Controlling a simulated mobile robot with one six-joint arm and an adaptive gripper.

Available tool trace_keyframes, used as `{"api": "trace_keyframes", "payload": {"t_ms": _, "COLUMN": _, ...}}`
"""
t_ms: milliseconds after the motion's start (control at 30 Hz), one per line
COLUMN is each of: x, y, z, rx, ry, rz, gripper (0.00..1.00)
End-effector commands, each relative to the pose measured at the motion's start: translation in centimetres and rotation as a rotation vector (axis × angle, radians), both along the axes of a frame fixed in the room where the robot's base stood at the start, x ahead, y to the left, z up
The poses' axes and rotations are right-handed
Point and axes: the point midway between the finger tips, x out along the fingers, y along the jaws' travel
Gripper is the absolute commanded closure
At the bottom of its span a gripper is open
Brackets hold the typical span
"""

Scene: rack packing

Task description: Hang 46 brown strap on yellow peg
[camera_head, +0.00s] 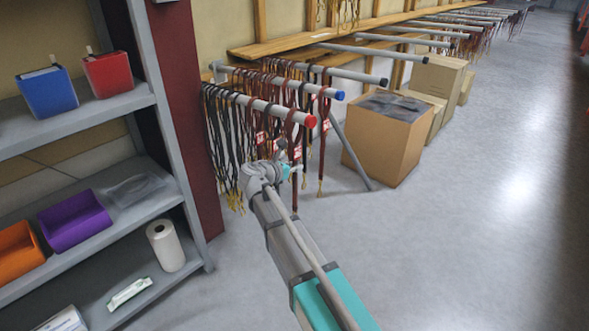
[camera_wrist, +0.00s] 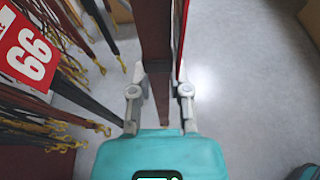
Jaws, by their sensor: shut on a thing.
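My gripper (camera_wrist: 160,92) is shut on a brown strap (camera_wrist: 154,40), which runs between its fingers in the wrist view. A thin red and white edge, perhaps a tag seen side-on, lies along the strap's right side; no number can be read on it. In the head view my gripper (camera_head: 288,172) is low in front of the hanging straps, below the red-tipped peg (camera_head: 309,121). Which strap it holds is hard to tell there. I cannot make out a yellow-tipped peg in either view.
Dark and brown straps (camera_head: 228,140) hang close left of my gripper. A red tag (camera_wrist: 27,55) reading 66 or 99 is among them. A blue-tipped peg (camera_head: 338,96) is behind. A cardboard box (camera_head: 377,140) stands right. Grey shelves (camera_head: 80,120) stand left. The right floor is clear.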

Motion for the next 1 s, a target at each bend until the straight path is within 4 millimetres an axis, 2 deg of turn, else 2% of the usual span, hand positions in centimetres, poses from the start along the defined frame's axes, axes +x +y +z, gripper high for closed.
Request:
{"api": "trace_keyframes", "payload": {"t_ms": 400, "x": 0.01, "y": -0.03, "z": -0.47, "rx": 0.0, "ry": 0.0, "rz": 0.0, "gripper": 1.0}}
{"api": "trace_keyframes", "payload": {"t_ms": 433, "x": 0.01, "y": -0.03, "z": -0.34, "rx": 0.0, "ry": 0.0, "rz": 0.0, "gripper": 0.71}}
{"api": "trace_keyframes", "payload": {"t_ms": 600, "x": 0.01, "y": -0.03, "z": -0.31, "rx": 0.0, "ry": 0.0, "rz": 0.0, "gripper": 0.42}}
{"api": "trace_keyframes", "payload": {"t_ms": 1000, "x": 0.02, "y": -0.06, "z": -0.34, "rx": 0.0, "ry": 0.0, "rz": -0.001, "gripper": 0.42}}
